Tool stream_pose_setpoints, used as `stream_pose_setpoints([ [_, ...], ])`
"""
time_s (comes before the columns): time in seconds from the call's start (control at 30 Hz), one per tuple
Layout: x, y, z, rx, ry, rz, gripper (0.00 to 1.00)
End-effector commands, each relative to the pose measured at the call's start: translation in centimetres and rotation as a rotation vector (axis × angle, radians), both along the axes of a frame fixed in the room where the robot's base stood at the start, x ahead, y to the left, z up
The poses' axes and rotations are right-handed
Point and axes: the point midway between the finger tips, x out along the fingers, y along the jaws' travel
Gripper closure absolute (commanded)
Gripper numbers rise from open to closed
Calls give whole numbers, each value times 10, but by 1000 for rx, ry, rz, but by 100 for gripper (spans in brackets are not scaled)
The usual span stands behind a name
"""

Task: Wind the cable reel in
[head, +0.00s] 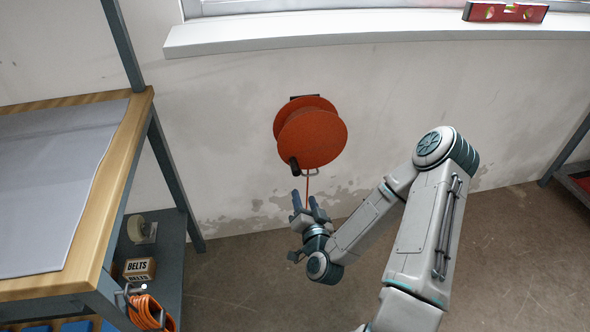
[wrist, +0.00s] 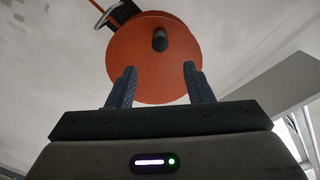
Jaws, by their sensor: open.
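The orange cable reel (head: 318,138) is mounted on the wall below the window sill. Its dark crank handle (head: 294,163) sticks out from the lower left of the front disc. A thin orange cable (head: 307,188) hangs straight down from the reel. My gripper (head: 307,197) is below the reel, pointing up, with its fingers apart and nothing between them. In the wrist view the reel (wrist: 140,55) is ahead of my open gripper (wrist: 155,80), and the handle (wrist: 160,40) shows beyond and between the fingertips. The cable's lower end is hidden behind my gripper.
A workbench (head: 100,225) with a grey mat stands at the left. Its lower shelf holds a tape roll (head: 141,229) and a belts box (head: 139,269); a coiled orange cord (head: 148,311) hangs nearby. A red level (head: 505,12) lies on the sill (head: 370,32). Floor right of my arm is clear.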

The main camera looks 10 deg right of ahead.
Motion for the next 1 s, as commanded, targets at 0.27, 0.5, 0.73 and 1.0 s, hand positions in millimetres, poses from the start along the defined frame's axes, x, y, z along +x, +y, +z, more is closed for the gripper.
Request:
stream_pose_setpoints([
  [0.27,11,-2,-5,-1,-5,-4,54],
  [0.5,21,-2,-5,-2,-5,-2,54],
  [0.73,32,0,-4,-3,-2,0,54],
  [1.0,91,0,-3,-1,-1,0,54],
])
